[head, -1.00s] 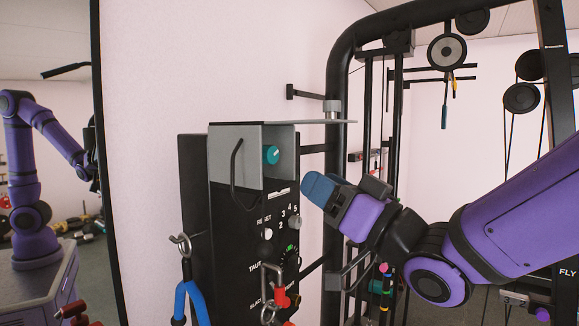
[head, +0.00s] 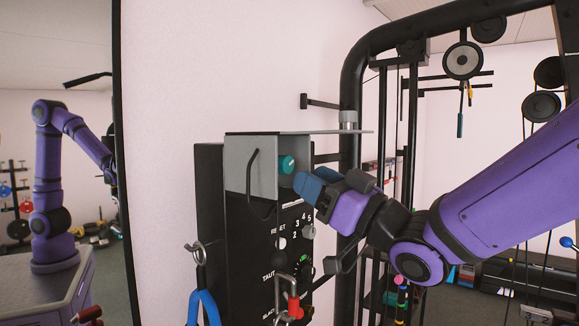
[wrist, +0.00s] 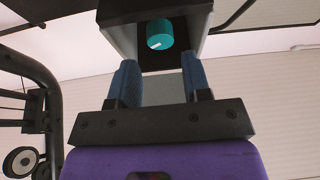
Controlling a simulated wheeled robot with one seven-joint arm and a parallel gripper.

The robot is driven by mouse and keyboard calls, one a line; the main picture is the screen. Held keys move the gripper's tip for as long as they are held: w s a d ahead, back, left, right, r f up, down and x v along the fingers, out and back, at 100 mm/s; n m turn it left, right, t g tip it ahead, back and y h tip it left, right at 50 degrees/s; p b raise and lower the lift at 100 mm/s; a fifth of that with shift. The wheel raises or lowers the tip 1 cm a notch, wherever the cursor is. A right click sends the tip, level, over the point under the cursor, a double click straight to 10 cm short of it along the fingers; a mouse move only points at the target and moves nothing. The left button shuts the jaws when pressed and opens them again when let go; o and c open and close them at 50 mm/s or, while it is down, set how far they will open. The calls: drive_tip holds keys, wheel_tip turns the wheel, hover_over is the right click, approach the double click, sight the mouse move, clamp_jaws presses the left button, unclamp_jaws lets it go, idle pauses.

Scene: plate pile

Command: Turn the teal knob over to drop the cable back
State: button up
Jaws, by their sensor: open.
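The teal knob (head: 287,164) sits inside the grey hooded recess at the top of the black control box (head: 262,225). It carries a white pointer line, seen in the wrist view (wrist: 160,35). My gripper (head: 303,182) is just right of and slightly below the knob in the head view. In the wrist view its two blue fingers (wrist: 158,72) stand open with nothing between them, and the knob lies beyond their tips, centred on the gap. The fingers appear apart from the knob. I cannot tell which cable the knob works.
A grey hood plate (head: 300,132) overhangs the knob, and a black handle (head: 256,185) stands out left of it. A red-handled clip (head: 293,300) and blue-handled tool (head: 203,306) hang lower. A black machine frame (head: 352,90) rises behind; a mirror (head: 60,80) stands left.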

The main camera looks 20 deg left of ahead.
sight(289, 166)
drive_tip(key=x, duration=0.5)
drive_tip(key=shift+w+a+r, duration=0.1)
drive_tip(key=shift+a, duration=0.25)
drive_tip(key=c, duration=0.6)
drive_tip(key=shift+c, duration=0.2)
